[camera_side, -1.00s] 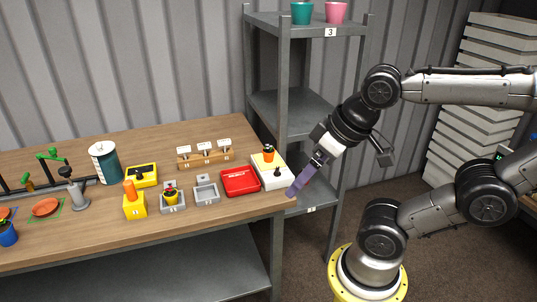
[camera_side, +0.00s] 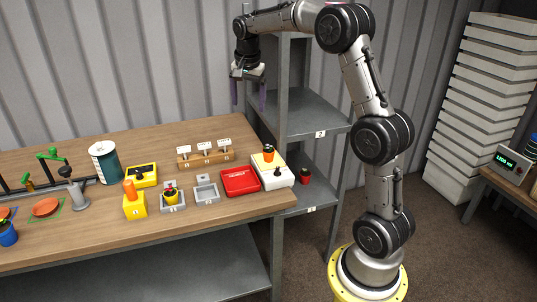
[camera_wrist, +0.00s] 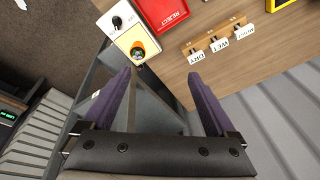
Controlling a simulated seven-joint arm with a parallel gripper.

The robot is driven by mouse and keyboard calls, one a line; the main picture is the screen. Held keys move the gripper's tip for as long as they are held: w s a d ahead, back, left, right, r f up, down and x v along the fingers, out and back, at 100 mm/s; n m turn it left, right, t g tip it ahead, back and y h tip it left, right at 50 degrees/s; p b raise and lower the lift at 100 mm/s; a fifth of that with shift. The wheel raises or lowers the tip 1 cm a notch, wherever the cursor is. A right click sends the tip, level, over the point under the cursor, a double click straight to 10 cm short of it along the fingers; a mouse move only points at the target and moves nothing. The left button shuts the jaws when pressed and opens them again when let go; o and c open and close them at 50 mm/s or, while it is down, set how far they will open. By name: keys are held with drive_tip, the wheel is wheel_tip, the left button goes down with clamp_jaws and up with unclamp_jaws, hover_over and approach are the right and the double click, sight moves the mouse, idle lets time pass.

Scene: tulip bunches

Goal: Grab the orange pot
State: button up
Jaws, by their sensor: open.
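The orange pot (camera_side: 268,153) stands upright on a yellow square of a white box (camera_side: 281,178) at the right end of the table. In the wrist view the orange pot (camera_wrist: 140,52) is seen from above, with something dark, green and purple inside it. My gripper (camera_side: 249,107) is in the air above and behind the pot, fingers pointing down. It is open and empty. In the wrist view the two purple fingers of my gripper (camera_wrist: 163,80) are spread apart, and the pot lies beyond them, touching neither.
A red tray (camera_side: 240,181) lies left of the white box, which also bears a black knob. A wooden rack (camera_side: 205,158) with white labels stands behind. A grey shelf (camera_side: 305,118) rises right of the table, with a dark red pot (camera_side: 305,175) on a lower level.

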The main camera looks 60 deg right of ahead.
drive_tip(key=m+g, duration=0.1)
drive_tip(key=g, duration=0.1)
approach(268, 144)
drive_tip(key=shift+y, duration=0.4)
drive_tip(key=f, duration=0.4)
drive_tip(key=d+f, duration=0.1)
drive_tip(key=f, duration=0.3)
drive_tip(key=d+f, duration=0.1)
drive_tip(key=f, duration=0.3)
drive_tip(key=shift+s+d+f, duration=0.15)
drive_tip(key=shift+d+f, duration=0.05)
drive_tip(key=shift+f, duration=0.15)
drive_tip(key=c, duration=1.4)
clamp_jaws()
drive_tip(key=shift+r, duration=0.2)
